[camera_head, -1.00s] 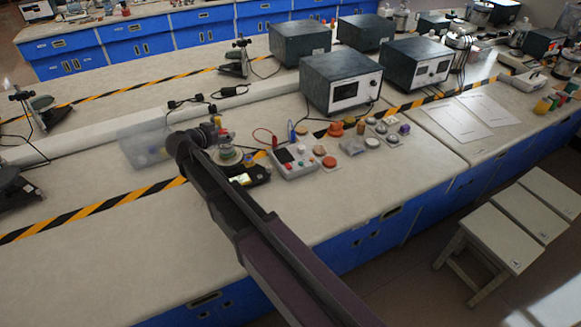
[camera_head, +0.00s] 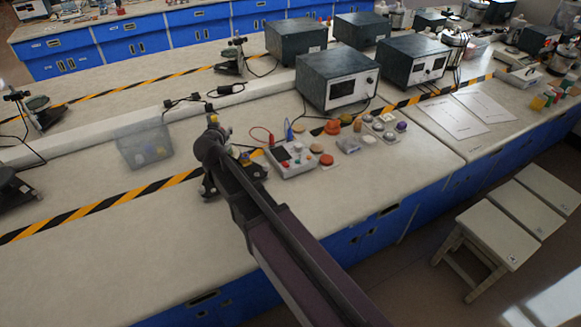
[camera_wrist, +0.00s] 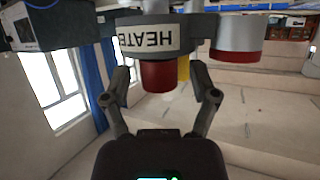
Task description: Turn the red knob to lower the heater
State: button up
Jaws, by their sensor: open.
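In the wrist view a dark rounded bracket carries a white label reading HEATER (camera_wrist: 150,38), upside down. A red knob (camera_wrist: 165,76) hangs just below the label. My gripper (camera_wrist: 162,80) is open, with one finger on each side of this knob; I cannot tell whether they touch it. A second red part under a pale cylinder (camera_wrist: 236,50) is to the right, outside the fingers. In the head view my arm covers most of the apparatus (camera_head: 250,170), and the knob and my fingertips cannot be made out there.
A white control box (camera_head: 293,160) with coloured buttons stands right of my arm. A clear bin (camera_head: 145,150) is to the left. A grey instrument box (camera_head: 338,78) stands behind. The front left bench is clear. Stools (camera_head: 490,235) stand at the front right.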

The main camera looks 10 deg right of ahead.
jog(key=shift+n+y, duration=1)
jog(key=shift+y, duration=0.1)
jog(key=shift+n+y, duration=0.8)
jog(key=shift+y, duration=0.2)
jog(key=shift+n+g+y, duration=0.9)
jog(key=shift+n+y, duration=1.1)
jog(key=shift+y, duration=0.1)
jog(key=shift+n+g+y, duration=0.4)
jog(key=shift+n+y, duration=0.4)
jog(key=shift+y, duration=0.1)
